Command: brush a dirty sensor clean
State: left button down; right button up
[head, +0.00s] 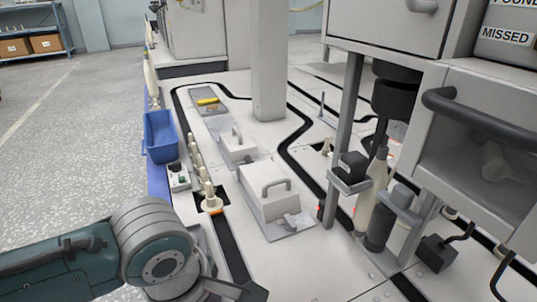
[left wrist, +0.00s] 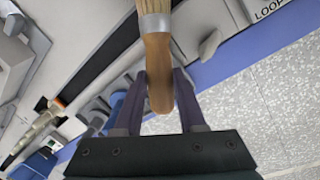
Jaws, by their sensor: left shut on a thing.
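My left gripper (left wrist: 160,98) is shut on the wooden handle of a brush (left wrist: 158,60). The brush's metal band and pale bristles reach the top edge of the left wrist view, where the bristle tips are cut off. In the head view my left arm enters at the lower left, and its gripper end is cut off at the bottom edge. A black box-shaped unit (head: 352,168), which looks like a sensor, sits on a bracket by a grey post. A grey unit (head: 402,196) faces it across a cream bobbin (head: 368,200). I cannot tell which is dirty. My right gripper is not in view.
A cream bobbin (head: 211,200) stands on the black track near my left arm, with several more behind it. Grey covers with handles (head: 275,195) and a blue bin (head: 160,138) lie beyond. A cabinet (head: 480,150) blocks the right.

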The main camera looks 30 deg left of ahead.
pick_arm(q)
jog(key=shift+w+d, duration=0.25)
jog(key=shift+w, duration=0.05)
